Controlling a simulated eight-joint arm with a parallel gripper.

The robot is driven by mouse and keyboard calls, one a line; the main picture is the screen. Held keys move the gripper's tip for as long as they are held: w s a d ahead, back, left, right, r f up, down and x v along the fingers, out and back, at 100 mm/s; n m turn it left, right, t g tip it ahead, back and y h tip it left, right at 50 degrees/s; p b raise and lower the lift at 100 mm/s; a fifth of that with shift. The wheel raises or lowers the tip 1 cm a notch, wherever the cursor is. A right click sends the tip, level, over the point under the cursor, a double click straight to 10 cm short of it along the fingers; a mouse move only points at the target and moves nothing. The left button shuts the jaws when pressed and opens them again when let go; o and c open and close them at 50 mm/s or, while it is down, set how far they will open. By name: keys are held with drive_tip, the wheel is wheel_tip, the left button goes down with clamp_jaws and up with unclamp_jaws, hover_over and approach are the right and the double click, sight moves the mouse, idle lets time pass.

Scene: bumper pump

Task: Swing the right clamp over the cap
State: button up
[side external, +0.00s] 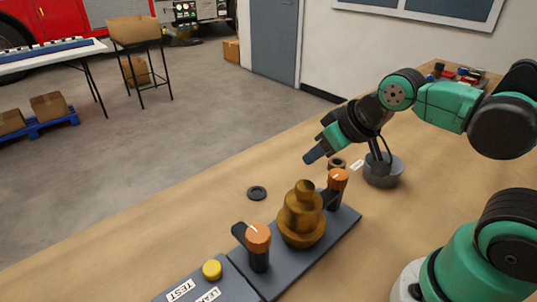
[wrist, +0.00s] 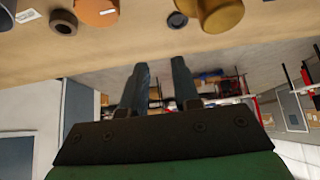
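A brass stepped cap (side external: 302,214) stands upright on a dark grey base plate (side external: 345,222) between two black clamps with orange knobs. The clamp at the right of the picture (side external: 338,180) is partly hidden behind the cap, so I cannot tell where its arm points. The other clamp (side external: 258,240) has its black arm pointing up-left, away from the cap. My gripper (side external: 314,154) hangs above the table behind the right clamp, apart from it. In the wrist view its fingers (wrist: 161,85) are apart and empty; an orange knob (wrist: 97,10) and the brass cap (wrist: 222,14) show at the top edge.
A flat black ring (side external: 257,193) lies on the table left of the cap. A small dark ring (side external: 337,163) lies behind the right clamp. A grey round stand (side external: 383,170) with a white tag is close to the gripper. A yellow button (side external: 212,269) sits on the front panel.

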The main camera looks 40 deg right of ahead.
drive_tip(key=o, duration=0.3)
drive_tip(key=shift+r, duration=0.3)
drive_tip(key=o, duration=0.4)
wheel_tip(320, 180, up, 4)
drive_tip(key=shift+f, duration=0.1)
drive_tip(key=shift+c, duration=0.2)
drive_tip(key=n+g, duration=0.7)
drive_tip(key=n, duration=1.4)
hover_over(258, 233)
wheel_tip(258, 233, down, 4)
drive_tip(key=shift+f, duration=3.05)
clamp_jaws()
